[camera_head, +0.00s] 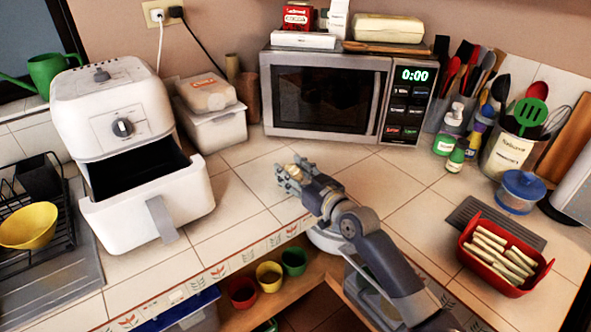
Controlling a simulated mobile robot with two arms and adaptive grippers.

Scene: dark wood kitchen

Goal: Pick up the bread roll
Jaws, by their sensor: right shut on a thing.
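My right gripper (289,178) is above the tiled counter in front of the microwave, its arm reaching in from the lower right. It is shut on a small tan piece that looks like the bread roll (293,171). The fingers hide most of the roll, and I cannot tell whether it touches the counter. My left gripper is not in view.
A white air fryer (122,130) with its drawer pulled out stands to the left. The microwave (330,97) stands behind. A red basket (504,254) of pale sticks and a blue-lidded jar (520,190) are at right. Tiles around the gripper are clear.

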